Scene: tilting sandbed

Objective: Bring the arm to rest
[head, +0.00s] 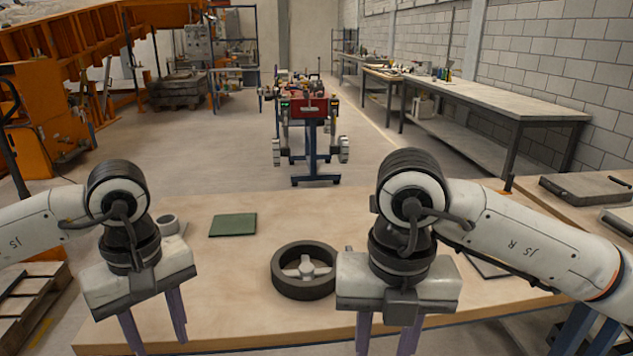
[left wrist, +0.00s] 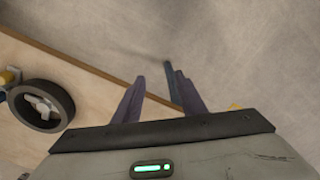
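My left gripper (head: 160,343) hangs fingers down at the front left edge of the wooden table (head: 235,305). Its two purple fingers stand apart with nothing between them. In the left wrist view the left gripper (left wrist: 160,82) is also open and empty, with the table edge and grey floor beyond it. My right gripper (head: 384,348) points down at the table's front edge, right of the black wheel. Its fingers are apart with nothing seen between them; the tips run to the picture's lower edge.
A black-rimmed wheel (head: 304,270) lies on the table between the grippers; it also shows in the left wrist view (left wrist: 41,105). A green pad (head: 233,225) and a grey ring-shaped part (head: 168,224) lie farther back. The front middle tabletop is clear.

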